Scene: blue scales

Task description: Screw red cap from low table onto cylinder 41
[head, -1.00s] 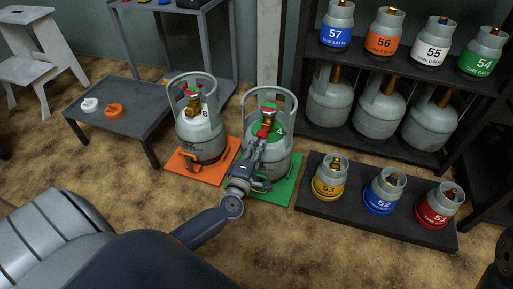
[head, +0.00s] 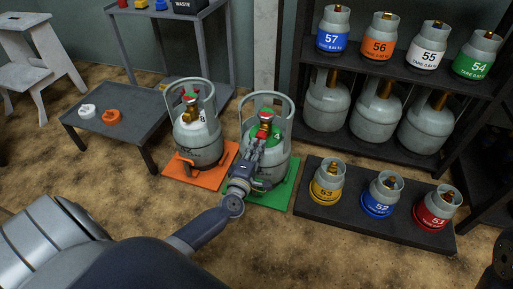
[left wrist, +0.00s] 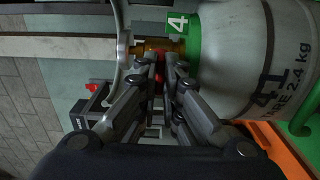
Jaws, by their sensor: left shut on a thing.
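Cylinder 41 (head: 275,165) stands upright on a green mat (head: 280,197) in the head view. Its grey body with the number 41 also shows in the left wrist view (left wrist: 285,50), with a brass valve (left wrist: 172,46) and a green collar. My left gripper (head: 261,143) is at the front of this valve. In the left wrist view its fingers (left wrist: 160,62) are shut on the red cap (left wrist: 159,72), which lies against the brass outlet. The fingers hide most of the cap, so I cannot tell how far it is on. My right gripper does not show.
The low table (head: 142,122) at left bears a white ring (head: 87,111) and an orange ring (head: 112,116). Another cylinder (head: 200,150) stands close on an orange mat (head: 172,170). Small cylinders stand on a low dark platform (head: 318,206) and a shelf at right. The floor in front is clear.

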